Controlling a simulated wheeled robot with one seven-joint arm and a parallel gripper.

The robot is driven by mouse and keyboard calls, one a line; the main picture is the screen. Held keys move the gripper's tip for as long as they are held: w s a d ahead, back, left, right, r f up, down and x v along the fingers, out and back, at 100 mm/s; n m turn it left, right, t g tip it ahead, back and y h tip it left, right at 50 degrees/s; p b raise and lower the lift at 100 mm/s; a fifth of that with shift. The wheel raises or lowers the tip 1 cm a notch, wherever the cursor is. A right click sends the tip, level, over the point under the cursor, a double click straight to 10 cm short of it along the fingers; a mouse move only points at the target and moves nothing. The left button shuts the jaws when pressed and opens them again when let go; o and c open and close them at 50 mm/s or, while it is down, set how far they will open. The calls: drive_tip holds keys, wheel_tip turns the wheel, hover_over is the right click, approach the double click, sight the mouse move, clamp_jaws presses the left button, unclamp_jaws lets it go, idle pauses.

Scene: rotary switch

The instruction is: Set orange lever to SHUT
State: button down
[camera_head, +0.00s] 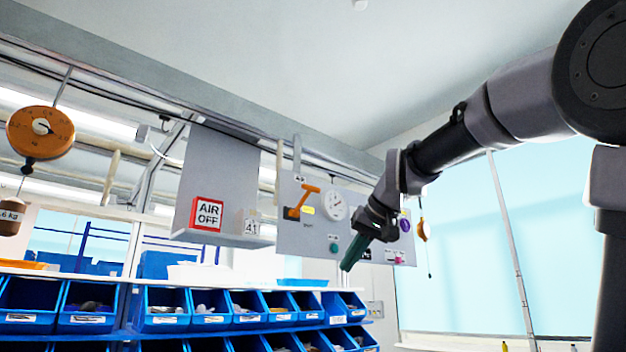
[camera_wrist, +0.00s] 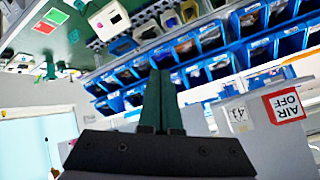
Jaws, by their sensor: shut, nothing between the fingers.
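The orange lever (camera_head: 303,200) is on a grey panel (camera_head: 290,242) in the head view. Its handle slopes up to the right from its pivot, and a small yellow label (camera_head: 308,210) sits beside it. The lettering around it is too small to read surely. My gripper (camera_head: 346,268) hangs in front of the panel, below and right of the lever and apart from it in the picture. Its green fingers are shut and empty; they also show in the wrist view (camera_wrist: 160,75). The lever does not show in the wrist view.
The panel also bears a round gauge (camera_head: 334,206), a green button (camera_head: 334,248) and a purple knob (camera_head: 404,225). Blue bins (camera_head: 163,309) line the racks below. A hanging orange scale (camera_head: 40,133) is at far left.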

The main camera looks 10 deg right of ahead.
drive_tip(key=w+r+n+t+y, duration=0.1)
drive_tip(key=w+r+n+t, duration=0.1)
drive_tip(key=r, duration=1.3)
drive_tip(key=w+a+r+n+t+y, duration=0.1)
drive_tip(key=w+r+n, duration=0.4)
drive_tip(key=r, duration=1.1)
drive_tip(key=shift+w+a+t+y, duration=0.15)
drive_tip(key=shift+w+t+y, duration=0.45)
drive_tip(key=shift+w+y, duration=0.25)
hover_over(313, 187)
drive_tip(key=w, duration=0.2)
drive_tip(key=shift+s+a+f, duration=0.1)
drive_tip(key=shift+a+f, duration=0.15)
drive_tip(key=shift+f, duration=0.4)
drive_tip(key=shift+s+a+f, duration=0.1)
drive_tip(key=shift+a+f, duration=0.1)
drive_tip(key=shift+f, duration=0.4)
drive_tip(key=shift+w+f, duration=0.1)
drive_tip(key=shift+f, duration=0.15)
drive_tip(key=shift+s+d+f, duration=0.25)
drive_tip(key=shift+s+f, duration=0.45)
drive_tip(key=shift+f, duration=0.4)
drive_tip(key=shift+s+d+f, duration=0.2)
drive_tip(key=shift+f, duration=0.15)
drive_tip(key=shift+s, duration=0.1)
